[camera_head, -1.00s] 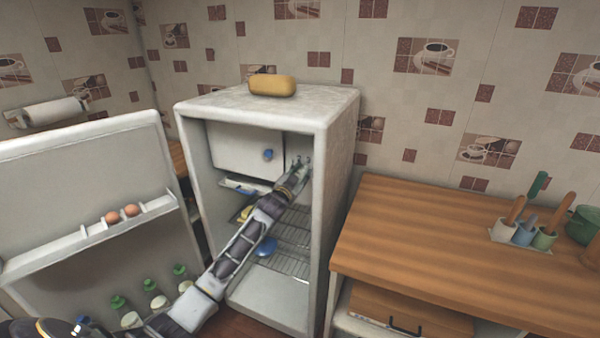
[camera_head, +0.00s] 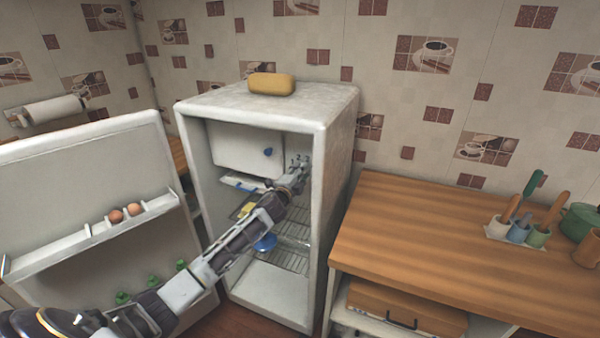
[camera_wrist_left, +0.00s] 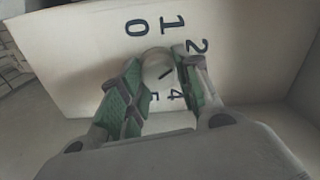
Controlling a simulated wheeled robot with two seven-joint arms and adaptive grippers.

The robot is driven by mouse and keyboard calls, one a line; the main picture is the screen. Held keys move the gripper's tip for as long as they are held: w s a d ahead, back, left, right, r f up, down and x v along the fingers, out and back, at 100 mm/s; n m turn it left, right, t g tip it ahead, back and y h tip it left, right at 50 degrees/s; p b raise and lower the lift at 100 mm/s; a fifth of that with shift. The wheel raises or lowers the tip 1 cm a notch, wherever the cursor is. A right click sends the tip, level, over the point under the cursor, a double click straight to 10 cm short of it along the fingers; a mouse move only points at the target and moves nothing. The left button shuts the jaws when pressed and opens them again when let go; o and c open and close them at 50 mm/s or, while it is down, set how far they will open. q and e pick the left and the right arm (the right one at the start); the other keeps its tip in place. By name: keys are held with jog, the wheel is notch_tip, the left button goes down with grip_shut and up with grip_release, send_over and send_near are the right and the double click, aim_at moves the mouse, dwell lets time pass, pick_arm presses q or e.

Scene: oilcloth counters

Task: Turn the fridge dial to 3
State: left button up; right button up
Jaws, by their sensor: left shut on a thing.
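The fridge (camera_head: 330,105) stands open, and its dial is on the inner right wall. In the left wrist view the dial (camera_wrist_left: 155,62) is a pale round knob with a short dark mark on its lower-right face. Around it are the figures 0, 1, 2, 4 and 5; the 3 is hidden, apparently behind a finger. My left gripper (camera_wrist_left: 160,80) is shut on the dial, with a green-padded finger on each side. In the head view my left gripper (camera_head: 299,163) reaches into the fridge and covers the dial. My right gripper is out of view.
The open fridge door (camera_head: 80,165) with eggs and bottles stands left of my arm. Wire shelves (camera_head: 290,255) with a blue item (camera_head: 265,242) are below the gripper. A yellow loaf-shaped object (camera_head: 271,84) lies on top. A wooden counter (camera_head: 440,230) is at right.

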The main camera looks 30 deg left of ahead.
pick_arm(q)
jog(key=shift+f+m+p, duration=0.15)
jog(key=shift+m+p, duration=0.5)
jog(key=shift+m, duration=2.05)
jog(key=shift+f+m+p, duration=0.1)
jog(key=shift+m+p, duration=0.55)
jog(key=shift+m, duration=2.05)
jog(key=o, duration=1)
jog(key=s, duration=1.2)
jog(key=shift+d, duration=0.35)
